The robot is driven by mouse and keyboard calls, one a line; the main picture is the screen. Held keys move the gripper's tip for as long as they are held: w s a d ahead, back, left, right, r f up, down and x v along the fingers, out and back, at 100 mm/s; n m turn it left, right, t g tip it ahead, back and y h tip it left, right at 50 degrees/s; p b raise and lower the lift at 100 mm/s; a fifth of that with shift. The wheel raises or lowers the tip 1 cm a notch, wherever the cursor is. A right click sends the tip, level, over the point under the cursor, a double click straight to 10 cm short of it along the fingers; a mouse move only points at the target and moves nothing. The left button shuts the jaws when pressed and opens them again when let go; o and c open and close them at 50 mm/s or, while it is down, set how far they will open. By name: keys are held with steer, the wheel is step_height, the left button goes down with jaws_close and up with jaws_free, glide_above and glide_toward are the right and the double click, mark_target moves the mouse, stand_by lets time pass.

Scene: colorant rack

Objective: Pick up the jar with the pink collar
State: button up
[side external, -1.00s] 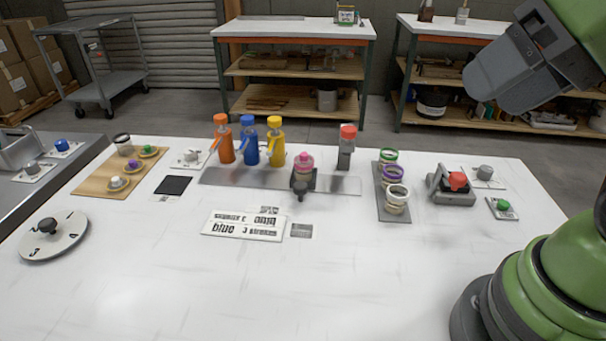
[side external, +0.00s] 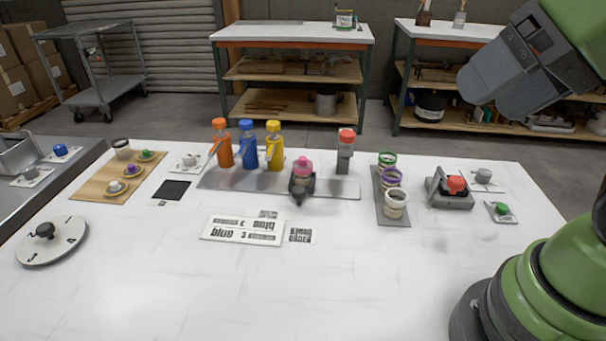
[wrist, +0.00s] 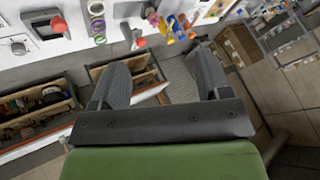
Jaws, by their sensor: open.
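A jar with a pink collar (side external: 303,168) stands in a dark holder at the front of the metal strip, mid-table in the side view. It also shows small near the top of the wrist view (wrist: 153,18).
Orange (side external: 222,145), blue (side external: 247,147) and yellow (side external: 274,147) bottles stand left of the pink-collared jar. A red-button box (side external: 452,189) is right of the rack.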

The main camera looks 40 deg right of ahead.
steer(key=w+d+g+h, duration=0.1)
steer(key=w, duration=0.8)
steer(key=g+h, duration=0.2)
glide_above(305, 166)
steer(key=s+a, duration=0.1)
steer(key=s, duration=0.6)
step_height(305, 166, down, 13)
steer(key=shift+n, duration=0.5)
steer(key=x, duration=0.3)
steer(key=a+x, duration=0.1)
steer(key=x, duration=0.6)
steer(key=shift+w+a+f, duration=0.15)
steer(key=shift+w+f, duration=0.1)
steer(key=shift+w, duration=0.2)
steer(key=shift+w+d+x, duration=0.1)
steer(key=shift+d+x, duration=0.05)
steer(key=shift+x, duration=0.85)
steer(key=shift+w+d+x, duration=0.15)
steer(key=shift+x, duration=0.85)
steer(key=shift+w+d+x, duration=0.1)
steer(key=shift+d+x, duration=0.05)
steer(key=shift+x, duration=0.85)
steer(key=shift+r, duration=0.25)
steer(key=c, duration=0.9)
